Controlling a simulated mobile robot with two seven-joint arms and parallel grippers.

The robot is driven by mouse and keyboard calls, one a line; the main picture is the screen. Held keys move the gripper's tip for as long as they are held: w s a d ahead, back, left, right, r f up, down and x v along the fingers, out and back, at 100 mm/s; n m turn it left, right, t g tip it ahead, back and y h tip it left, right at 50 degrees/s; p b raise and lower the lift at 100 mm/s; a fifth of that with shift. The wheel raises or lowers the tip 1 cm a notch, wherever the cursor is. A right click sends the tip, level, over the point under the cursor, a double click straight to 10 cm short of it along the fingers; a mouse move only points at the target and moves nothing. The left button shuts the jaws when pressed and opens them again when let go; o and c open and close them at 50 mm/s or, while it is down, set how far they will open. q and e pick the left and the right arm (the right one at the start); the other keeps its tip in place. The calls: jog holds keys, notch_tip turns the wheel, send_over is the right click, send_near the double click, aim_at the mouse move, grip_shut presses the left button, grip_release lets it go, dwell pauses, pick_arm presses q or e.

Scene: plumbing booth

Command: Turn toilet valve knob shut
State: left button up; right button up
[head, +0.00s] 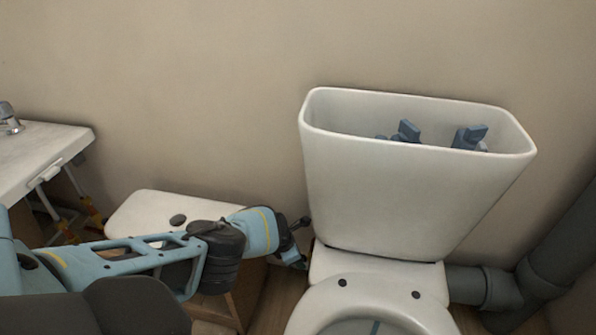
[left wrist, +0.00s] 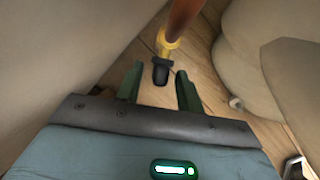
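The valve shows in the left wrist view, with a black knob (left wrist: 160,73) on a yellow brass-coloured body (left wrist: 168,44) at the end of a copper pipe (left wrist: 183,17). My left gripper (left wrist: 159,84) is open. Its two green fingers stand either side of the knob in the picture, with a visible gap on each side. I cannot tell how deep the knob sits between them. In the head view my left gripper (head: 297,243) is low beside the toilet cistern (head: 405,195), left of it. I cannot make out the valve clearly there. My right gripper is not in view.
The cistern is open, with blue parts (head: 468,137) inside. The toilet bowl (head: 370,290) is below it. A white lid (head: 135,208) lies on a wooden stand behind my left arm. A sink (head: 40,150) is at left, grey drain pipes (head: 490,287) at right.

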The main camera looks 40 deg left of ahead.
pick_arm(q)
jog(key=c, duration=0.3)
grip_shut()
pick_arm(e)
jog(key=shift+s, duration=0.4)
pick_arm(q)
jog(key=shift+d+r+t+y+p, duration=0.15)
jog(key=shift+t+y+p, duration=0.25)
jog(key=shift+y+p, duration=0.25)
jog(key=shift+s+d+m+t+y+p, duration=0.1)
jog(key=shift+m+t+y+p, duration=0.2)
jog(key=shift+y+p, duration=0.45)
jog(key=shift+y, duration=0.3)
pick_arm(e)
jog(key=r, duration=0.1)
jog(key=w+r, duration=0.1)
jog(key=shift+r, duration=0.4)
pick_arm(q)
jog(key=shift+d+t, duration=0.1)
jog(key=shift+t, duration=0.2)
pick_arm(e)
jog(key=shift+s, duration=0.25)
pick_arm(q)
jog(key=shift+o, duration=1.5)
grip_release()
jog(key=shift+d, duration=0.1)
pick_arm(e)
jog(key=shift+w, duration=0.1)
